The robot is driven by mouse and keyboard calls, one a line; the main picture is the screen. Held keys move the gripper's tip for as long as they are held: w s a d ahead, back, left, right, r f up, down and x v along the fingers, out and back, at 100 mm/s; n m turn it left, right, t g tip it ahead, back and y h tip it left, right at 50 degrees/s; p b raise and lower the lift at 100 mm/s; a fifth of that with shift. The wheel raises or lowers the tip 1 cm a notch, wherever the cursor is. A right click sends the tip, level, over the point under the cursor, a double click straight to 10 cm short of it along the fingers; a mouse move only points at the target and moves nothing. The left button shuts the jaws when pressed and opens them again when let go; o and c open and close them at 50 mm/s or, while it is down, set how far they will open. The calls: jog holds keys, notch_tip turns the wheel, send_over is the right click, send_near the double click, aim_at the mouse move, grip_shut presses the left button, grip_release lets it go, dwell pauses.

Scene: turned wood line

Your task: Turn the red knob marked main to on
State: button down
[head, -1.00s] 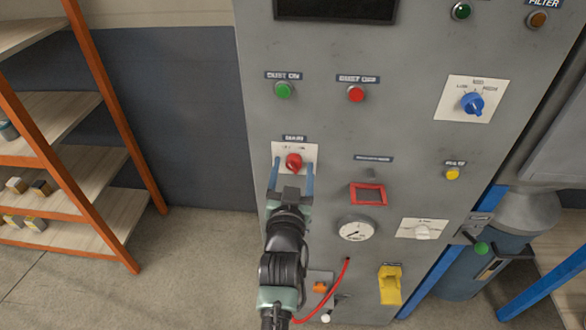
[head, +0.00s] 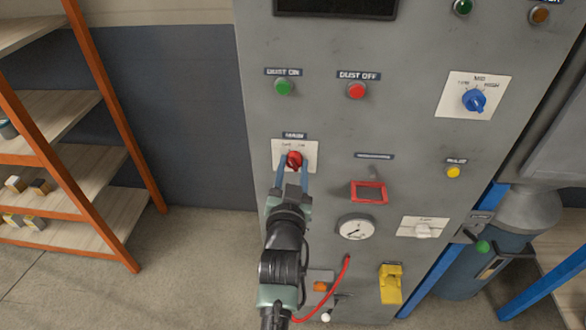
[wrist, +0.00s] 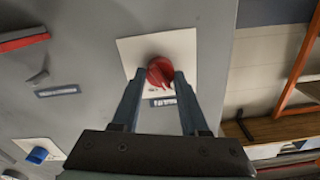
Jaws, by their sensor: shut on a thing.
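The red main knob (head: 294,160) sits on a white plate (head: 312,158) under the label "MAIN" on the grey panel, left of centre in the head view. It also shows in the wrist view (wrist: 159,71), with a white pointer line on its face. Small off and on lettering is on the plate, partly blurred. My gripper (head: 294,166) has its two blue fingers on either side of the knob and is shut on it. In the wrist view the fingertips touch the lower part of the knob's sides.
Green (head: 284,87) and red (head: 357,90) dust buttons sit above. A blue selector (head: 474,100) is at right. A red-framed part (head: 369,192) and a gauge (head: 356,229) lie right of my arm. A shelf (head: 90,180) stands left.

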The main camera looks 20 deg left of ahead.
jog(key=m+b, duration=0.1)
jog(key=m, duration=0.2)
jog(key=shift+f+b, duration=0.15)
jog(key=shift+b, duration=0.25)
jog(key=m, duration=0.2)
jog(key=shift+m+b, duration=0.35)
jog(key=shift+m, duration=0.05)
jog(key=m, duration=0.5)
jog(key=shift+d, duration=0.1)
jog(key=shift+m, duration=0.3)
jog(key=shift+c, duration=2.1)
grip_release()
